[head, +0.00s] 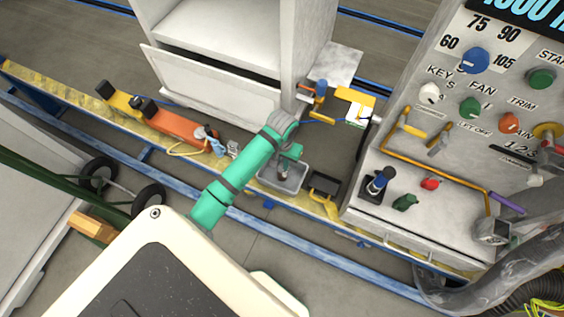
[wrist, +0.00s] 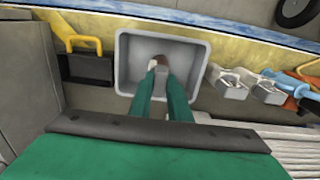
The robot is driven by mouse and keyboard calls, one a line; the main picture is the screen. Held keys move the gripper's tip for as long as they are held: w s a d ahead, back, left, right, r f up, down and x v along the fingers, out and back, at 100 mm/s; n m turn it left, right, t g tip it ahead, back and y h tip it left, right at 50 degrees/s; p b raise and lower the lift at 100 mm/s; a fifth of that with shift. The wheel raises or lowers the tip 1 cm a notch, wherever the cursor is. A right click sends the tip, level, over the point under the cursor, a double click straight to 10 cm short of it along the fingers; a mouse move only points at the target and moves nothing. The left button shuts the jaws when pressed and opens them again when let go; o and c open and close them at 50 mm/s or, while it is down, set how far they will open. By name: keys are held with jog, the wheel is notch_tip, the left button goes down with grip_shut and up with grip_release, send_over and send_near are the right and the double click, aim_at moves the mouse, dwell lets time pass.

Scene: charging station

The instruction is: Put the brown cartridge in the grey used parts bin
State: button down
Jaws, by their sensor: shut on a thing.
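The grey used parts bin (head: 282,180) stands on the yellow-edged ledge below my arm. It also fills the upper middle of the wrist view (wrist: 126,72). My gripper (head: 287,168) has its green fingers reaching over the bin's opening. Much of the cartridge is hidden by the fingers.
A black tray with a yellow handle (wrist: 85,66) stands beside the bin. On the other side are small grey metal parts (wrist: 230,86) and blue-handled tools (wrist: 288,77). A control panel (head: 455,110) stands to the right, and a white cabinet (head: 220,80) behind.

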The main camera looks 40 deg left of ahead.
jog(key=shift+f, duration=0.1)
jog(key=c, duration=1.7)
grip_release()
jog(key=shift+o, duration=0.2)
notch_tip(320, 180, up, 12)
